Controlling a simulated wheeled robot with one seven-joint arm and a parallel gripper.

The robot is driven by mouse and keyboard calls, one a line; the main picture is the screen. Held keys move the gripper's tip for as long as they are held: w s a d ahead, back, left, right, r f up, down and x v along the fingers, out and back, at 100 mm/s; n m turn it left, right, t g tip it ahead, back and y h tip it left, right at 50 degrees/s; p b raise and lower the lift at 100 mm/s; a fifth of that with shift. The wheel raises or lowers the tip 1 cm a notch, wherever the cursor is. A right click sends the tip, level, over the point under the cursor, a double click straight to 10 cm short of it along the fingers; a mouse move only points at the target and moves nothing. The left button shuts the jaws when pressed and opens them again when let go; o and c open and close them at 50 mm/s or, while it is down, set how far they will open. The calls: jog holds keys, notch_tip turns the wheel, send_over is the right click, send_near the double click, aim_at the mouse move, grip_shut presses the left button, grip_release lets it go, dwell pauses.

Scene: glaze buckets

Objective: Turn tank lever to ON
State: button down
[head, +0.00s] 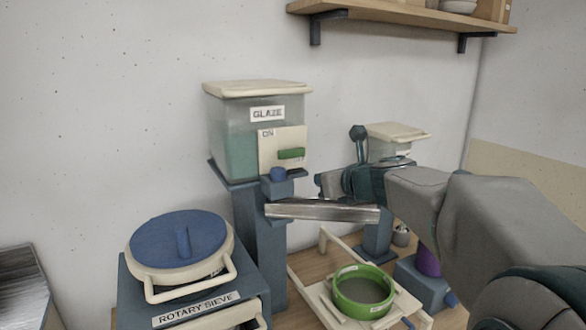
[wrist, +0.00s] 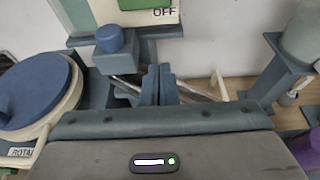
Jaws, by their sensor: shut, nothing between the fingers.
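The glaze tank (head: 235,135) stands on a blue-grey stand, with a cream plate (head: 269,150) on its front. ON is printed at the plate's upper left. The green lever (head: 291,153) lies about level across the plate's right part. In the wrist view, part of the lever (wrist: 138,4) shows at the top edge, and OFF is printed on the plate beside it. My gripper (head: 322,184) is right of the tank and a little below the lever, apart from it. In the wrist view, its fingers (wrist: 158,84) are together with nothing between them.
A blue knob (head: 278,174) sits below the plate, above a metal chute (head: 322,210). A green bucket (head: 363,291) stands on a cream frame below. The rotary sieve (head: 180,250) is at left. A second tank (head: 397,133) stands behind my arm. A shelf (head: 400,14) hangs above.

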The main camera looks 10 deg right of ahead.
aim_at(296, 163)
dwell(0.3)
jog(key=w+a+p, duration=0.1)
jog(key=w, duration=0.2)
jog(key=w+a, duration=0.1)
jog(key=w, duration=0.2)
jog(key=w+a+p, duration=0.1)
jog(key=w, duration=0.2)
jog(key=shift+r+p, duration=0.2)
jog(key=shift+p, duration=0.15)
jog(key=shift+r, duration=0.2)
